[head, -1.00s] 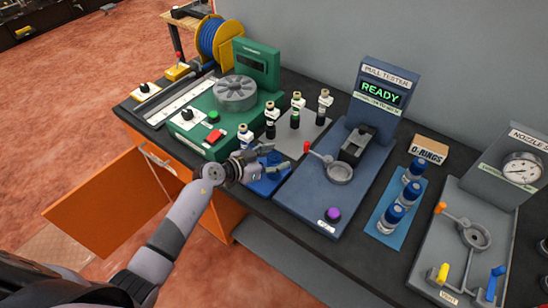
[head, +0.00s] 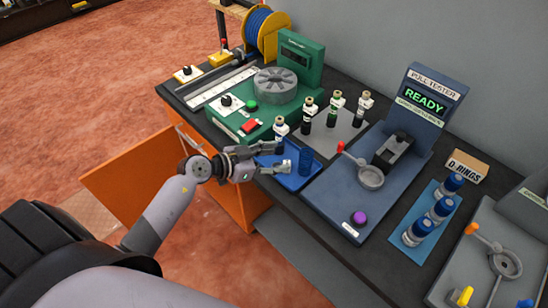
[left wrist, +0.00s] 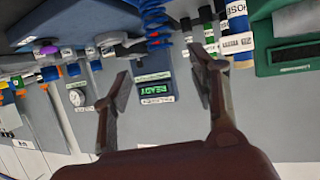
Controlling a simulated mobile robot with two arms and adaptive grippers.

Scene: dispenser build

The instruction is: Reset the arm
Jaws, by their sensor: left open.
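My left gripper (head: 279,158) is open and empty at the front edge of the dark bench. In the head view it is over or just beside the left side of a small blue tray (head: 294,181). Its two fingers stand apart in the left wrist view (left wrist: 160,82), with nothing between the tips. My left arm reaches up from the lower left to the bench. My right gripper is not in view.
Left of the gripper is the green machine (head: 238,118). Right of the tray are the pull tester (head: 427,97), reading READY, and blue-capped cylinders on a blue mat (head: 407,247). Several small bottles stand on a grey plate (head: 318,135). An orange cabinet door (head: 135,175) hangs open below.

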